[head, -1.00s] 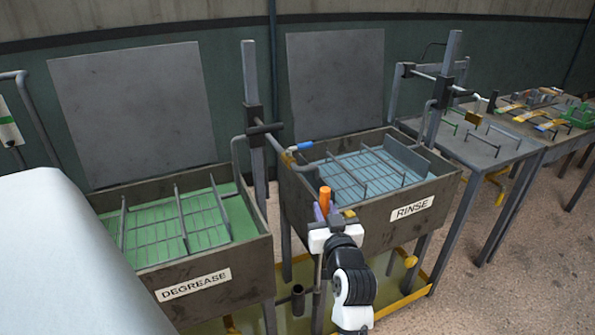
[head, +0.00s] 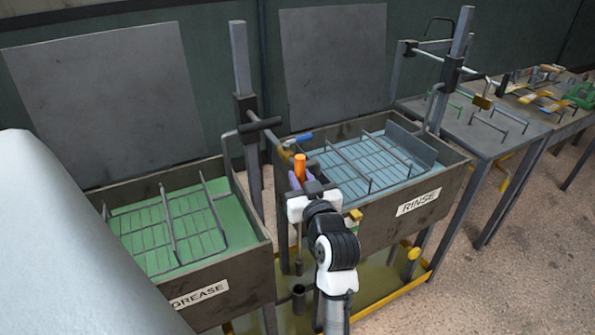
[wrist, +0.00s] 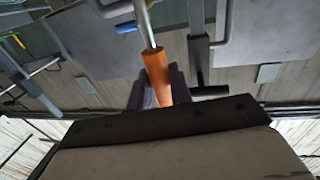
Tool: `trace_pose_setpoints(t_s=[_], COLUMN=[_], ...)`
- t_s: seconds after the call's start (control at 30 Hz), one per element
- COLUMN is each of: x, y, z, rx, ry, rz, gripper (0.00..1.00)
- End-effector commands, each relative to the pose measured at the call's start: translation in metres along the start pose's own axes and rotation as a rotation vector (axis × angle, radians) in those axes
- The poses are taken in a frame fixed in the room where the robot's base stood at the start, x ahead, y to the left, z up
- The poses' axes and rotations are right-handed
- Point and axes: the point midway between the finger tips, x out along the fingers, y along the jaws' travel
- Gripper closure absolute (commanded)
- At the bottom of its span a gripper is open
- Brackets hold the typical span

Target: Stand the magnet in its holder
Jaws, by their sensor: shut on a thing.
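My gripper (head: 301,180) is shut on the orange handle of the magnet (head: 300,166), between the two tanks. The magnet is held about upright, handle up, its thin metal rod hanging below my gripper. In the wrist view the orange handle (wrist: 157,76) sits between the purple fingers, and the metal rod runs to the top edge. A dark upright tube, which looks like the holder (head: 299,298), stands low between the tanks. In the head view the rod's lower end shows just above the tube's open mouth, apart from it. The depth between them is hard to tell.
The degrease tank (head: 253,262) stands to the left and the rinse tank (head: 385,222) to the right, with a narrow gap between. A post (head: 240,75) with a dark crossbar and a blue-handled valve (head: 298,138) rise behind my gripper. A yellow-edged tray (head: 385,308) lies below.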

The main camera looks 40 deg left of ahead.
Motion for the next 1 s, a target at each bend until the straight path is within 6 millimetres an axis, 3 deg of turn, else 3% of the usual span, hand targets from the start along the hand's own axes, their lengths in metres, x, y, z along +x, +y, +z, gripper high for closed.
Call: trace_pose_setpoints(t_s=[0.6,1.0], x=[-0.002,-0.002], y=[0.001,0.000], z=[0.000,0.018], rx=[-0.001,0.000], ry=[0.002,0.002], rz=[0.000,0.000], gripper=[1.00,1.00])
